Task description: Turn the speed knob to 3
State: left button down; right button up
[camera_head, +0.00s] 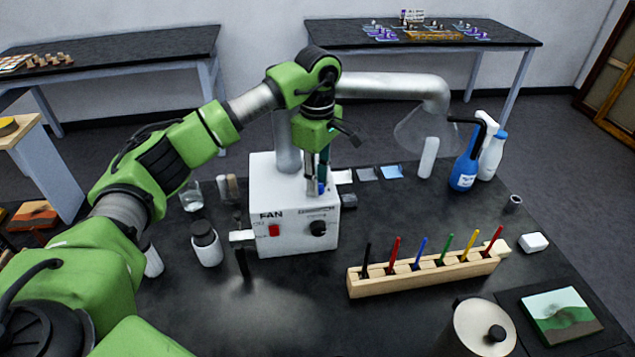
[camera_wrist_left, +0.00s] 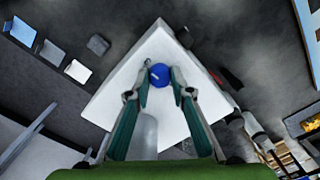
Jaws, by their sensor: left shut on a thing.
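A white fan box (camera_head: 285,240) stands on the black table, with a "FAN" label, a red switch (camera_head: 274,230) and a black knob (camera_head: 318,228) on its front. Small lettering above the black knob is too small to read. A round blue knob (camera_wrist_left: 159,75) with a short pale mark is on the box top, which fills the middle of the left wrist view (camera_wrist_left: 150,100). My left gripper (camera_head: 322,187) points down from above and is shut on the blue knob, one finger on each side. My right gripper is not in view.
A wooden rack (camera_head: 430,273) with several coloured sticks stands to the right. A white bottle (camera_head: 207,243) is left of the box. A blue wash bottle (camera_head: 465,168) stands at the back right. A pipe with a clear hood (camera_head: 425,132) rises behind the box. The front-left table is mostly clear.

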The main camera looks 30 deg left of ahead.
pick_arm(q)
jog(key=shift+m, duration=0.5)
jog(key=c, duration=1.8)
grip_release()
notch_tip(320, 180, up, 12)
jog(key=shift+r, duration=0.1)
